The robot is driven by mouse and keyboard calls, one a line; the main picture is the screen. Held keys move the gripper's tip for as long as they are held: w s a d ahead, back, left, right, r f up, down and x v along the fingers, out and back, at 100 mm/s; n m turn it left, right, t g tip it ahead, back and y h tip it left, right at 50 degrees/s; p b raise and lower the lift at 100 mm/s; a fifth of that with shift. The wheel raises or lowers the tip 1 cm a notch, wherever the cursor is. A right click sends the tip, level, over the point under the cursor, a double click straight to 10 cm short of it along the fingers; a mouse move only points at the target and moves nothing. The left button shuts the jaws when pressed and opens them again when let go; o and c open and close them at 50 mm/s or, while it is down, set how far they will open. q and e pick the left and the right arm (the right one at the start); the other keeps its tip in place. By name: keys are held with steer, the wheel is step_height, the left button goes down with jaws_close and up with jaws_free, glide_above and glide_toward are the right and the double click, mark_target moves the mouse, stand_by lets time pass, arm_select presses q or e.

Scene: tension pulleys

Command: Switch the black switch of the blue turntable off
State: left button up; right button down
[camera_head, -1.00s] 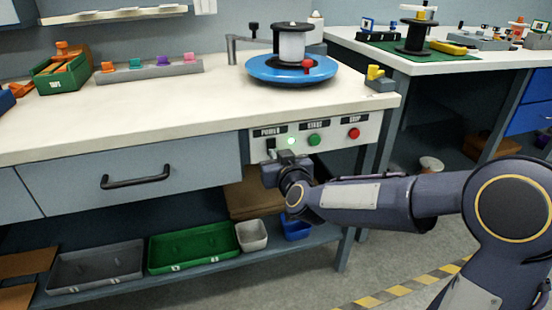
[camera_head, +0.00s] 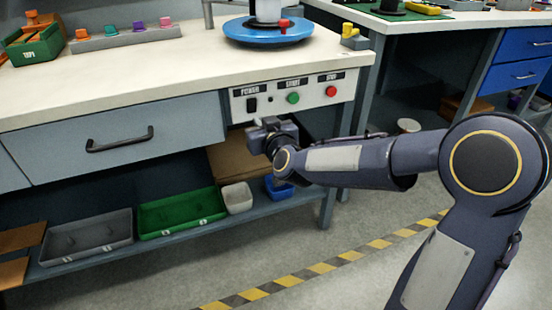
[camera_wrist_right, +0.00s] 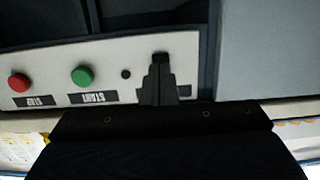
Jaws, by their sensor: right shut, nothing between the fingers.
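The blue turntable (camera_head: 250,32) stands on the bench top with a white spool (camera_head: 268,10) and a red knob on it. Its control panel (camera_head: 312,96) on the bench front carries the black power switch (camera_head: 252,104), a small dark indicator lamp (camera_head: 270,99), a green start button (camera_head: 293,98) and a red stop button (camera_head: 331,92). My right gripper (camera_head: 264,126) is shut and empty, just below the switch in the head view. In the right wrist view its fingertips (camera_wrist_right: 158,72) overlap the switch area and partly hide it; contact cannot be told. My left gripper is not in view.
A drawer with a black handle (camera_head: 120,140) is left of the panel. Below, a shelf holds a grey tray (camera_head: 90,262), a green tray (camera_head: 182,232) and small bins. A second bench (camera_head: 440,42) stands at the right. The floor at the front right shows striped tape.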

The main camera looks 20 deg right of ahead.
arm_select(q)
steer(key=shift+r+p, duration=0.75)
steer(key=shift+p, duration=0.15)
arm_select(e)
steer(key=s+f, duration=0.1)
steer(key=s, duration=0.9)
steer(key=shift+d+f, duration=0.2)
steer(key=shift+f, duration=0.05)
steer(key=shift+s, duration=0.1)
